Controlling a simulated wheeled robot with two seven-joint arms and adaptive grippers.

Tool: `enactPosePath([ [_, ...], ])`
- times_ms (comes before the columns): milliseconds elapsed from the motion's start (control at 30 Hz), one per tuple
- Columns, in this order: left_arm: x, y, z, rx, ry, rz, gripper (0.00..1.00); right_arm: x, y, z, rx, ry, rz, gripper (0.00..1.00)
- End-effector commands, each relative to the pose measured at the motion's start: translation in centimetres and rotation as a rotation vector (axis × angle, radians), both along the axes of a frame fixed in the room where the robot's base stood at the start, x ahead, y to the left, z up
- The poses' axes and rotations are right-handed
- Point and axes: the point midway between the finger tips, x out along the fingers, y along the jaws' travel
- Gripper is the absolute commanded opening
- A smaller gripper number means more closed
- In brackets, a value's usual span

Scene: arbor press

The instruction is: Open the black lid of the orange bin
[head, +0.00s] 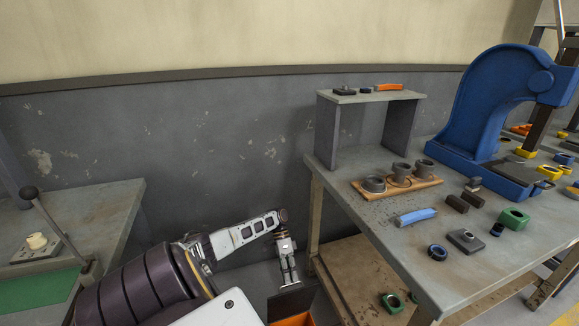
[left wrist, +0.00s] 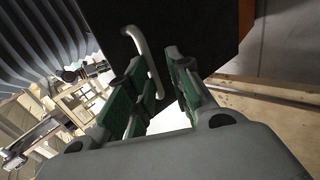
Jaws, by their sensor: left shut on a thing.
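The orange bin (head: 300,321) shows only in part at the bottom edge of the head view. Its black lid (head: 288,302) lies above the orange part. How far the lid is tilted I cannot tell. My left gripper (head: 291,281) points down at the lid. In the left wrist view the lid (left wrist: 205,35) is a large dark panel with a pale bar handle (left wrist: 143,45). My left gripper (left wrist: 163,82) is shut on this handle, with its green-padded fingers on both sides of it. My right gripper is in neither view.
A workbench (head: 340,150) with a blue arbor press (head: 485,100) stands to the right; its lower shelf (head: 350,270) is close to the bin. Another bench (head: 105,210) with a lever stands at the left. The grey wall (head: 230,140) is behind.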

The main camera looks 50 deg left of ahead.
Motion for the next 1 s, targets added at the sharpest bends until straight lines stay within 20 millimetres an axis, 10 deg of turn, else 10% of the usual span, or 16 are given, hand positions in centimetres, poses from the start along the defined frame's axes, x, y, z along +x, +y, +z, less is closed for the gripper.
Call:
enactPosePath([
  [100, -0.72, -0.17, -1.89, 0.02, 0.011, 0.006, 0.29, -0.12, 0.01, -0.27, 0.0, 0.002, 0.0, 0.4],
  [267, -0.7, -0.08, -1.8, 0.022, 0.011, 0.006, 0.4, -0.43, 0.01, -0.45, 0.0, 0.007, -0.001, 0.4],
  [1000, -0.35, 0.6, -0.95, 0.026, 0.008, 0.009, 0.32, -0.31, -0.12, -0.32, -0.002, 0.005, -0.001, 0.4],
])
